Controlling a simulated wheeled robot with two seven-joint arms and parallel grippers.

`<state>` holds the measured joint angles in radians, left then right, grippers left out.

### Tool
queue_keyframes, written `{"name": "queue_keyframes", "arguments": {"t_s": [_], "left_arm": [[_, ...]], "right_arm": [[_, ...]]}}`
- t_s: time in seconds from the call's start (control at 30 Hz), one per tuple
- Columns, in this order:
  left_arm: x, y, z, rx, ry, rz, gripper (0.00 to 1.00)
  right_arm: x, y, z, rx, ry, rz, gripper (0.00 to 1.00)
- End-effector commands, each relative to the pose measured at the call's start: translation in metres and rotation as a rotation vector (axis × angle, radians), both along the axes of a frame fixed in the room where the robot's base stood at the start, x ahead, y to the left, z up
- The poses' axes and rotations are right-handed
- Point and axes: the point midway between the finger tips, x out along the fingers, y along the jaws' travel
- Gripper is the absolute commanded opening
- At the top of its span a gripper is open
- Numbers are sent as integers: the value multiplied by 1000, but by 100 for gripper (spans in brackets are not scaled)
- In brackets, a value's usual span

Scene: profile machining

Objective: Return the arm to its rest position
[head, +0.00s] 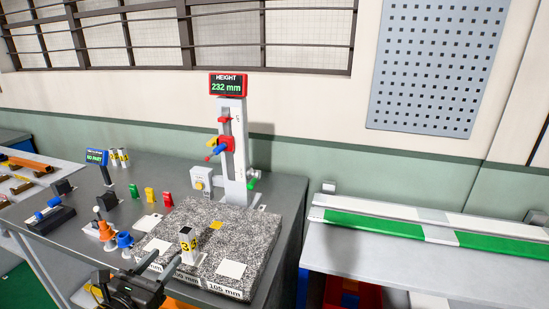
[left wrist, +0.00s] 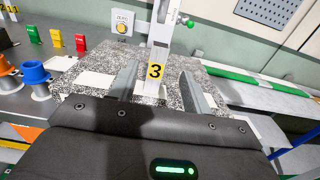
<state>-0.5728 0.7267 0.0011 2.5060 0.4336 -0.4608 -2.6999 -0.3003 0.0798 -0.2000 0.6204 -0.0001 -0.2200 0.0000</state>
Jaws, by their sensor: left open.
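My left gripper (head: 163,260) is at the front edge of the speckled granite plate (head: 210,215). It is open, with its two fingers apart in the left wrist view (left wrist: 157,80). A short profile piece with a yellow label "3" (head: 188,246) stands upright on the plate, just in front of the fingertips. In the left wrist view the labelled piece (left wrist: 155,74) appears between the fingers, with nothing visibly gripping it. My right gripper is not in view.
A height gauge (head: 232,150) reading 232 mm stands at the plate's back. Orange and blue cones (head: 125,240), coloured blocks (head: 150,195) and a small "NO PART" display (head: 96,157) are on the left. A grey bench with a green strip (head: 375,225) is on the right.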

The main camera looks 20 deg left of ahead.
Motion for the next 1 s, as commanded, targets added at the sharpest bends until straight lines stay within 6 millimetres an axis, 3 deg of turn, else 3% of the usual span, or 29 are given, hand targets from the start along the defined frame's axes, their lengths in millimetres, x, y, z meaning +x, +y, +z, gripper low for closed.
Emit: {"name": "queue_keyframes", "arguments": {"t_s": [0.17,0.27,0.37,0.5,0.7,0.8,1.0], "left_arm": [[-2,-1,-12,-100,39,16,49],[-7,-5,-37,-317,122,59,49],[-18,-14,-74,-644,234,150,49],[-41,-33,-127,-1146,374,366,49],[-84,-73,-187,-1781,455,807,49],[-104,-92,-207,-2007,433,1040,49],[-136,-123,-229,-2285,317,1442,49]], "right_arm": [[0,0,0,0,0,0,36],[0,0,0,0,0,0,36],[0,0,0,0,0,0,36],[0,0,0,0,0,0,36],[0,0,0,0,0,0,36],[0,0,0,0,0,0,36],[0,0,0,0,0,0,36]]}}
